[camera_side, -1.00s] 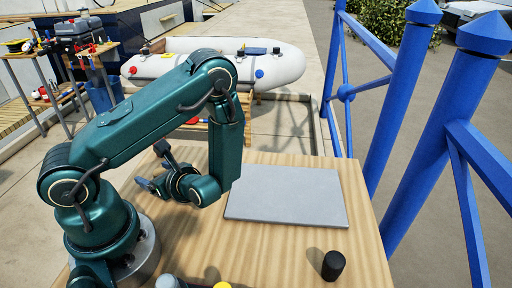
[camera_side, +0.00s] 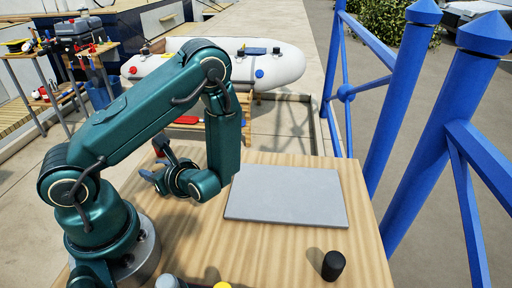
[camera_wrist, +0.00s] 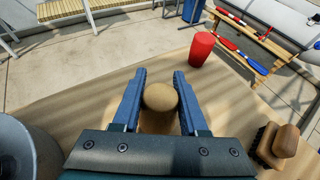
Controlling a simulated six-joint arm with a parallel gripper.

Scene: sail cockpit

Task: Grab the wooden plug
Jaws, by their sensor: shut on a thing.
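The wooden plug (camera_wrist: 160,97) is a round, light brown piece between the two blue fingers of my gripper (camera_wrist: 159,92) in the wrist view. My gripper is shut on it, with a finger on each side. In the side view my gripper (camera_side: 157,167) is at the far left part of the wooden table, left of the grey plate. The plug cannot be made out there.
A red cylinder (camera_wrist: 201,48) stands just beyond my gripper. A wooden brush (camera_wrist: 278,145) is at the right and a large grey round thing (camera_wrist: 22,150) at the left. The grey plate (camera_side: 287,195) and a black cylinder (camera_side: 333,265) are on the table (camera_side: 280,245).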

